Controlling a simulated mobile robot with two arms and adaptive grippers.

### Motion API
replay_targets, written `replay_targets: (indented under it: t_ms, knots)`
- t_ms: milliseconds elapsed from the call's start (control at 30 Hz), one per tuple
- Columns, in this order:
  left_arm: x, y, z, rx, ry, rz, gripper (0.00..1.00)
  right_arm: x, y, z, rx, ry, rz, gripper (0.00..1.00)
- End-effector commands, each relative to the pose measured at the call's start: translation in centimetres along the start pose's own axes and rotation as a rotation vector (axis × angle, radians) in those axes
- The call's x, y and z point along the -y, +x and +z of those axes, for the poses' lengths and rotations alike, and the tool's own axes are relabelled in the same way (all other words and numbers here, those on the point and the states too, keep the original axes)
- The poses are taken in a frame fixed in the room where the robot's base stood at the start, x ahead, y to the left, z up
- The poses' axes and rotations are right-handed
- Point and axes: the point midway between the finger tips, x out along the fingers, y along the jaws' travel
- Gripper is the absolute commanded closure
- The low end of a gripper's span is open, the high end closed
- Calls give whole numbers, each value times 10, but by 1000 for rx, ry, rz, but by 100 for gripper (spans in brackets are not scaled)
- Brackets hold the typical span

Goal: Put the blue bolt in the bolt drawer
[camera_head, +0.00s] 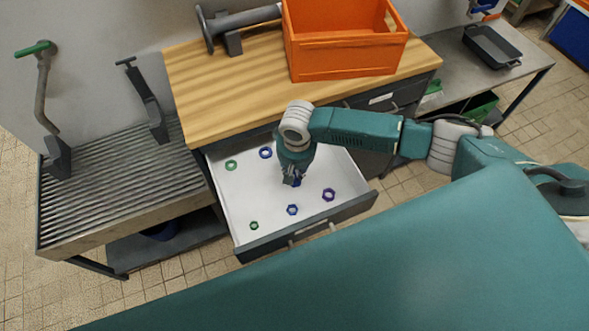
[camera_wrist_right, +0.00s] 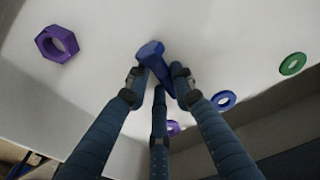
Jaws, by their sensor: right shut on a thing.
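The drawer (camera_head: 240,190) is pulled open below the wooden worktop, with a white floor and a dark front. My right gripper (camera_head: 293,179) reaches down into it, near its middle. In the right wrist view the fingers of this gripper (camera_wrist_right: 160,82) are closed around the blue bolt (camera_wrist_right: 152,54), whose hexagonal head points away from the hand. In the head view only a small bit of blue shows at the fingertips. Whether the bolt touches the drawer floor I cannot tell. My left gripper is not in view.
Several nuts or rings lie around the gripper on the drawer floor, including a green one (camera_head: 231,165), a blue one (camera_head: 265,152) and a purple one (camera_wrist_right: 57,43). An orange crate (camera_head: 345,50) stands on the worktop (camera_head: 230,75). A ribbed metal bench (camera_head: 110,195) is at left.

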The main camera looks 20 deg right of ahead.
Motion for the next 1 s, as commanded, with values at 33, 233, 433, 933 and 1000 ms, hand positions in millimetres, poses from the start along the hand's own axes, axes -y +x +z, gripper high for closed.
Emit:
replay_targets:
  t_ms: [33,233,433,933,1000]
  knots:
    - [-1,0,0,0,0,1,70,0,2,0,1,0,-1,100]
    - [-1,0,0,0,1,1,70,0,2,1,1,0,0,58]
    - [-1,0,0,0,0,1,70,0,2,1,2,0,1,58]
    - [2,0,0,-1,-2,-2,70,0,-68,-1,-2,-1,-2,58]
    - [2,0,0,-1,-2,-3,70,0,-82,-1,-3,-1,-2,58]
